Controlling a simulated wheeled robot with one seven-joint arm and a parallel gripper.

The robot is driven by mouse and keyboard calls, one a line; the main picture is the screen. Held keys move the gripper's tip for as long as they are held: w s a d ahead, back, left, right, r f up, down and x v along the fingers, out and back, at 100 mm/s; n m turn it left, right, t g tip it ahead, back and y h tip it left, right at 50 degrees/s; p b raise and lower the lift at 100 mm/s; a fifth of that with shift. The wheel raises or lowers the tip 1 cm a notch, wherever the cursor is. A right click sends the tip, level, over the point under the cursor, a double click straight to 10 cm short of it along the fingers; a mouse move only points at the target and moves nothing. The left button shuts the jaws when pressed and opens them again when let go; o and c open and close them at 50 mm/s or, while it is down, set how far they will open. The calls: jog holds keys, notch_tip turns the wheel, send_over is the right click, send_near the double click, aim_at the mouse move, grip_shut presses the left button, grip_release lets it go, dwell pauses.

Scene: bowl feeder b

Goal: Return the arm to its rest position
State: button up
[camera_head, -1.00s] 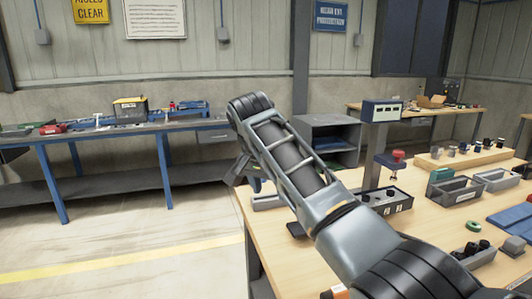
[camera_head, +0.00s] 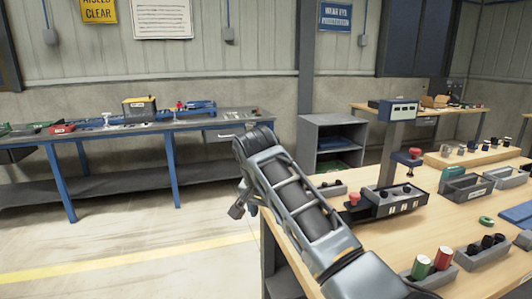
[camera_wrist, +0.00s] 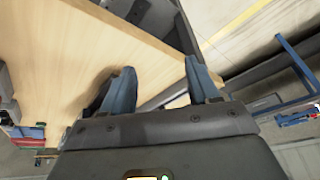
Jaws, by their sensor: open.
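My arm reaches out over the left edge of the wooden table (camera_head: 455,211) in the head view. My gripper (camera_head: 240,209) hangs at the arm's far end, just off the table's left edge, and is mostly hidden behind the wrist. In the wrist view my gripper (camera_wrist: 160,85) shows two blue-grey fingers set apart with nothing between them. The table top (camera_wrist: 70,50) and its edge lie beyond the fingers, with the floor past it.
A black fixture (camera_head: 392,203) with a post and red knobs stands right of my arm. A blue-legged bench (camera_head: 110,134) is at the back left. Open floor (camera_head: 130,230) lies left.

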jog(key=s+f+n+t+y, duration=0.1)
jog(key=s+f+y, duration=0.1)
jog(key=s+f, duration=0.6)
jog(key=s+f+n+t+y, duration=0.1)
jog(key=s+f, duration=0.3)
jog(key=f, duration=0.8)
jog(key=s+d+f+t+y, duration=0.1)
jog(key=s+d+f, duration=0.2)
jog(key=s, duration=0.5)
jog(key=s+d+f+t, duration=0.1)
jog(key=s+d+f, duration=0.25)
jog(key=s, duration=0.55)
jog(key=s+d+r+t+h, duration=0.15)
jog(key=s+d+r, duration=0.25)
jog(key=s, duration=0.4)
jog(key=s+d+r+n+t, duration=0.15)
jog(key=s+d+r, duration=0.25)
jog(key=s, duration=0.4)
jog(key=s+d+r+t, duration=0.2)
jog(key=s+d+r, duration=0.2)
jog(key=s, duration=0.4)
jog(key=s+d+r+n+t+h, duration=0.1)
jog(key=s+d+r, duration=0.2)
jog(key=s+r, duration=0.3)
notch_tip(320, 180, up, 4)
jog(key=shift+r+t, duration=0.1)
jog(key=shift+t, duration=0.2)
